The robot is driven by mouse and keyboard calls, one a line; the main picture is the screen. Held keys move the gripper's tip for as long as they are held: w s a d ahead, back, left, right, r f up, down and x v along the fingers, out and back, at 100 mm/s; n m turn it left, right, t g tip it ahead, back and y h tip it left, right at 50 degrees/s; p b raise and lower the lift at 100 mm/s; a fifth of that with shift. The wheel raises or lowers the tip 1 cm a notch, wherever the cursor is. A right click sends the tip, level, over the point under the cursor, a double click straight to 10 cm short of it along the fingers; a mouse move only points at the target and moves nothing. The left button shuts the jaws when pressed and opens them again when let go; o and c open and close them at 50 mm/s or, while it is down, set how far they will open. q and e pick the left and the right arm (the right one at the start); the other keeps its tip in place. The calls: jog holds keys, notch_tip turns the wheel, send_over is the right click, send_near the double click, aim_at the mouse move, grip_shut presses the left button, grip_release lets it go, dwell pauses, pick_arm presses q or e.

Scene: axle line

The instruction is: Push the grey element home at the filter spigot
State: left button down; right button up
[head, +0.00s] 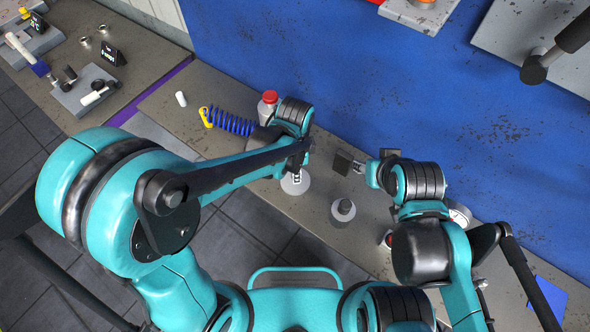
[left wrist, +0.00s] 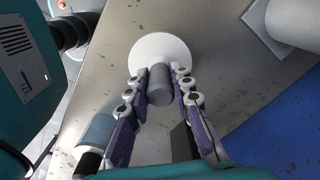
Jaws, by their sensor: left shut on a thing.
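The grey element (left wrist: 159,92) is a short grey cylinder between the fingers of my left gripper (left wrist: 160,92), which is shut on it. Beyond it in the left wrist view is a round white disc (left wrist: 150,47), which seems to be the base of the filter spigot. The disc also shows in the head view (head: 296,186), below my left gripper (head: 296,172). The spigot itself and any gap to the element are hidden. My right gripper (head: 369,173) is close beside a dark block (head: 342,162); its fingers are too small to judge.
A grey cylinder with a dark top (head: 343,210) stands right of the disc. A red-capped bottle (head: 267,105) and blue coiled hose (head: 232,123) are behind my left arm. A blue panel (head: 400,95) rises at the back. A gauge (head: 459,214) lies near my right arm.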

pick_arm(q)
jog(key=shift+f+b, duration=0.9)
jog(key=shift+f, duration=0.15)
pick_arm(e)
jog(key=shift+f, duration=1)
pick_arm(q)
jog(key=c, duration=1.3)
grip_release()
jog(key=shift+o, duration=0.2)
notch_tip(320, 180, up, 12)
jog(key=shift+r, duration=0.1)
pick_arm(e)
notch_tip(320, 180, down, 8)
jog(key=b, duration=0.8)
pick_arm(q)
jog(key=s+a+f+n+t, duration=0.2)
jog(key=a+f+n+t, duration=0.1)
jog(key=a+n, duration=0.5)
jog(key=s+a+f+n+t, duration=0.3)
jog(key=a+f+n+t, duration=0.1)
jog(key=a+n, duration=0.4)
jog(key=shift+a+f, duration=0.15)
jog(key=shift+a, duration=0.75)
